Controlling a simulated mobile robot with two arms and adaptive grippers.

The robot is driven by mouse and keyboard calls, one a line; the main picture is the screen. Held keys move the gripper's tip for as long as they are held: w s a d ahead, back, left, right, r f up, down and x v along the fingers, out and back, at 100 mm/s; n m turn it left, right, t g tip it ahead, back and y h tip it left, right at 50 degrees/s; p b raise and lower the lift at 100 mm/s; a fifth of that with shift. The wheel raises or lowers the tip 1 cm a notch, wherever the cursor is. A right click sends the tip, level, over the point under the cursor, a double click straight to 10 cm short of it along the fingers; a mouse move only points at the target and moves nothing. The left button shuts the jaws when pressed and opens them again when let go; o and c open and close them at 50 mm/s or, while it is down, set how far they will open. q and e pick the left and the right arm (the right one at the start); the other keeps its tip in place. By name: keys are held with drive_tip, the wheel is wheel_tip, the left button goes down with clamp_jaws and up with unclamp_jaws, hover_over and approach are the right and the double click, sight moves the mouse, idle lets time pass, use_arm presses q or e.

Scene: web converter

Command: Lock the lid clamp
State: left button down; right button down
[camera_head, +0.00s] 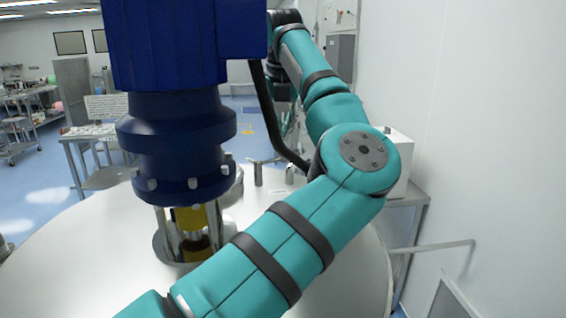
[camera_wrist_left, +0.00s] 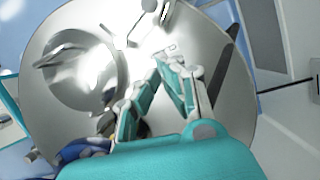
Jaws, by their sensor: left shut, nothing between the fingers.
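A round steel lid with a raised bar handle (camera_wrist_left: 85,72) lies on the pale round vessel top at the left of the left wrist view. Small metal clamp-like fittings (camera_wrist_left: 160,12) stand at the top of that view; I cannot tell whether one is locked. In the head view, upright metal fittings (camera_head: 258,174) stand behind the blue motor. My left gripper (camera_wrist_left: 168,62) is shut and empty over the vessel top, right of the lid and below the fittings. Contact is unclear. My right gripper is not in view.
The large blue motor (camera_head: 165,45) stands on the vessel top (camera_head: 75,265) and blocks much of the head view. A white wall (camera_head: 490,120) rises at the right. A dark bar (camera_wrist_left: 225,65) lies right of my gripper. Tables (camera_head: 95,132) stand far left.

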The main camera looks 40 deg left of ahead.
sight(282, 159)
use_arm(q)
drive_tip(key=shift+a, duration=0.15)
drive_tip(key=p+x, duration=0.4)
drive_tip(key=x, duration=0.5)
drive_tip(key=shift+f, duration=0.25)
drive_tip(key=w+a+p, duration=0.2)
drive_tip(key=p, duration=0.1)
drive_tip(key=shift+w+a+f, duration=0.1)
drive_tip(key=shift+f, duration=0.25)
drive_tip(key=shift+w+a+f, duration=0.3)
drive_tip(key=shift+w+a, duration=0.05)
drive_tip(key=shift+d, duration=0.1)
